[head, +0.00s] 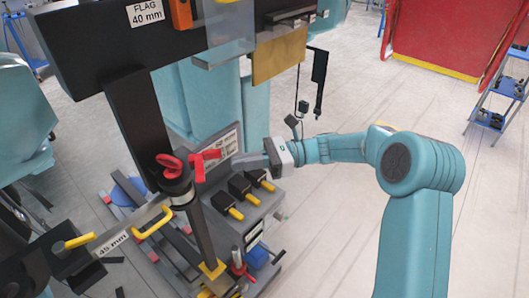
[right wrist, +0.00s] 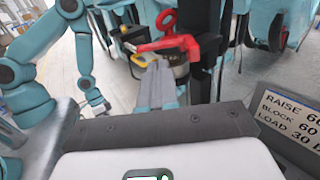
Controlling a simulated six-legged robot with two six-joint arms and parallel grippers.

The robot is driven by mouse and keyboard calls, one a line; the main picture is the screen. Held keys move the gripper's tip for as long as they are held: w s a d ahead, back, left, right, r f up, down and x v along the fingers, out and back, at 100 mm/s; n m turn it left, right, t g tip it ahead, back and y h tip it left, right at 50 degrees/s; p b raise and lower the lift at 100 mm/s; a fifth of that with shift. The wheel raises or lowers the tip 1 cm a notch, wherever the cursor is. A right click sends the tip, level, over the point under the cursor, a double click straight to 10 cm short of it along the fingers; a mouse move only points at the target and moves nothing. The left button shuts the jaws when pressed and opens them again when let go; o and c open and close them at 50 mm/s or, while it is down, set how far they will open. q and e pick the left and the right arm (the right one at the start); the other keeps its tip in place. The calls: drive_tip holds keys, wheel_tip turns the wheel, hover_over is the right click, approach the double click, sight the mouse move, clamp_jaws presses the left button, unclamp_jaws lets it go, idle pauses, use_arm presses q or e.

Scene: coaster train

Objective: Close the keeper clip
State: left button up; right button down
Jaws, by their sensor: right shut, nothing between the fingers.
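A red clip (head: 205,163), which I take to be the keeper clip, sits beside a dark upright post. A red ring (head: 170,165) stands on a dark round fitting just left of it. In the right wrist view the red clip (right wrist: 165,44) spans across just beyond my fingertips, with the red ring (right wrist: 166,20) above it. My right gripper (head: 238,161) is shut and empty, its fingers pointing left at the clip. I cannot tell whether the fingertips touch it or whether the clip is fully closed. My left gripper is not in view.
A grey block with yellow-ended black levers (head: 240,187) lies below my right gripper. A metal bar labelled 45 mm (head: 113,243) and a yellow handle (head: 152,222) are at lower left. A dark beam (head: 90,45) crosses above.

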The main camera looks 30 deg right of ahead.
drive_tip(key=p+x, duration=0.1)
drive_tip(key=x, duration=0.5)
idle(0.4)
drive_tip(key=shift+a+f, duration=0.1)
